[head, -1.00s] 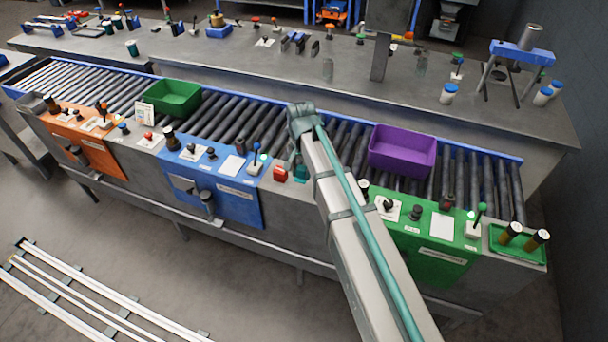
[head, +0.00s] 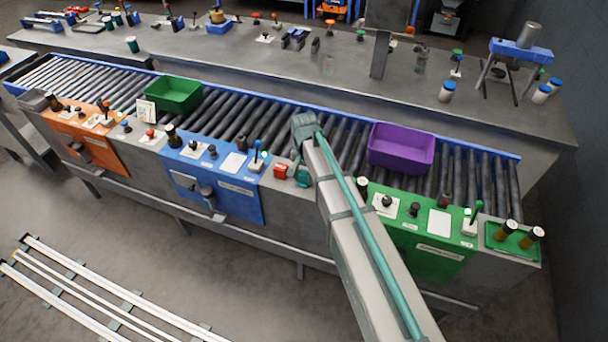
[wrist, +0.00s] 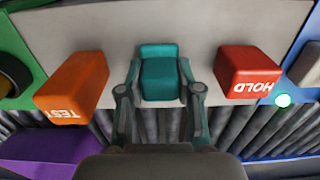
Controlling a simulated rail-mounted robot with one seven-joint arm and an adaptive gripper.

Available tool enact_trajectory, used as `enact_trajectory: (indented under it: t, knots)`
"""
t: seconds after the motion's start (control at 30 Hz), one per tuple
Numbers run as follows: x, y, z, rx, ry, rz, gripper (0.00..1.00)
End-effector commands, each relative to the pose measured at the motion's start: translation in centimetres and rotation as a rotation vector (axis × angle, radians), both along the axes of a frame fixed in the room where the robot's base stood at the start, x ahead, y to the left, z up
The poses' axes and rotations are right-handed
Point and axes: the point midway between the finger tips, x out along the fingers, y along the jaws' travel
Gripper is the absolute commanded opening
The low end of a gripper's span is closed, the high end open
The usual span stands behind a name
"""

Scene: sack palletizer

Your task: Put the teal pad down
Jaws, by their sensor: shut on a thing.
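The teal pad (wrist: 160,78) is a small block between the two fingers of my gripper (wrist: 160,84) in the wrist view. The fingers are shut on its sides. In the head view the pad (head: 303,176) shows beside my forearm, over the grey strip between the blue and green panels. A red HOLD block (wrist: 247,74) stands on one side of it and an orange TEST block (wrist: 72,88) on the other, both apart from it. I cannot tell whether the pad's underside touches the grey surface. My arm hides the TEST block in the head view.
The red block (head: 280,172) is close to the pad. A purple bin (head: 400,150) and a green bin (head: 173,95) stand on the roller conveyor (head: 225,118). The blue panel (head: 205,180) and green panel (head: 430,235) carry knobs and levers.

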Motion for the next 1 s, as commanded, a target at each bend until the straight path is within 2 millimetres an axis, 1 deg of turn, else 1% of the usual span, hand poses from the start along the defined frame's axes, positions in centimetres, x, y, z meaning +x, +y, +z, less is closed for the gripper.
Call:
enact_trajectory:
  t: [0.07,0.1,0.23,0.53,0.7,0.87,1.0]
  knots:
    - [0.0,0.0,-0.3,0.0,0.0,0.0,0.0]
    - [0.0,0.0,-0.3,0.0,0.0,0.0,0.37]
    - [0.0,0.0,-0.2,0.0,0.0,0.0,0.59]
    - [0.0,0.0,-0.2,0.0,0.0,0.0,0.59]
    - [0.0,0.0,0.5,0.001,-0.001,0.0,0.59]
    - [0.0,0.0,2.2,0.0,-0.002,0.0,0.59]
    - [0.1,0.0,4.5,0.001,-0.003,0.0,0.59]
